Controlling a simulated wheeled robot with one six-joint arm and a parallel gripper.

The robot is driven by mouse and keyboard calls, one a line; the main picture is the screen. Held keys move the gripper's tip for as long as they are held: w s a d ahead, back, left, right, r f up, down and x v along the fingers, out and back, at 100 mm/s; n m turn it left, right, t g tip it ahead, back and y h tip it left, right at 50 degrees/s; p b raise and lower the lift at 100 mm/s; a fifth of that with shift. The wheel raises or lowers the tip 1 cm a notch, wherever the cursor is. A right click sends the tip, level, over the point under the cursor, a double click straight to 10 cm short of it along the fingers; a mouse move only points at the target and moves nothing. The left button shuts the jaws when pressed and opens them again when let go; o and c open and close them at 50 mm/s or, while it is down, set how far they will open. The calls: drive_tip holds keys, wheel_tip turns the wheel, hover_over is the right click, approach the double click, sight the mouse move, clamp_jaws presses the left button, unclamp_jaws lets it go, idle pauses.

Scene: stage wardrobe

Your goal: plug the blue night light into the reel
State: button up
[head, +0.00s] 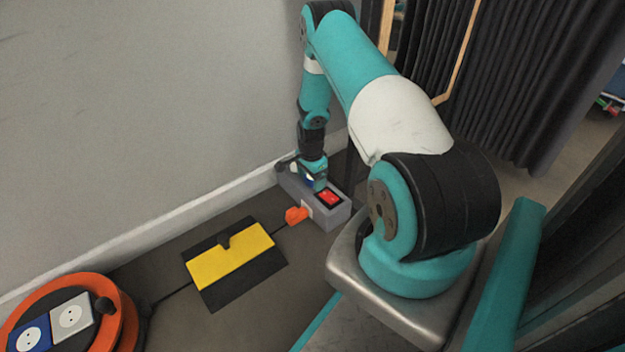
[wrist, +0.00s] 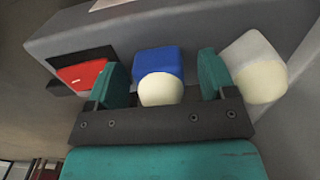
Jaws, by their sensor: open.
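The blue night light (wrist: 158,62) has a blue body and a round cream-white dome. It sits on the grey power strip (head: 333,216), between the two teal fingers of my gripper (wrist: 160,72). The fingers stand apart, with a visible gap on each side of the light. In the head view my gripper (head: 313,176) is low over the strip and mostly hides the light. The orange cable reel (head: 122,310) lies at the lower left, with a blue socket (head: 30,336) and a pale grey socket (head: 71,316) on its face, both empty.
A white night light (wrist: 254,65) stands just right of my gripper on the strip. A red switch (head: 329,198) is on the strip's near end. A yellow-and-black cable ramp (head: 230,266) and an orange plug (head: 296,215) lie on the floor. The wall runs behind.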

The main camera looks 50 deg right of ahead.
drive_tip(key=c, duration=1)
drive_tip(key=shift+o, duration=0.2)
drive_tip(key=shift+r, duration=0.1)
wheel_tip(320, 180, up, 20)
drive_tip(key=p, duration=1.1)
drive_tip(key=a+r+n+p, duration=0.3)
drive_tip(key=a+r+n, duration=0.7)
drive_tip(key=a, duration=0.3)
drive_tip(key=a+r+n+p, duration=0.4)
drive_tip(key=a+r+n, duration=0.5)
drive_tip(key=a, duration=0.4)
drive_tip(key=shift+s+a+r+n, duration=0.2)
drive_tip(key=shift+a+r+n, duration=0.15)
drive_tip(key=shift+n, duration=0.55)
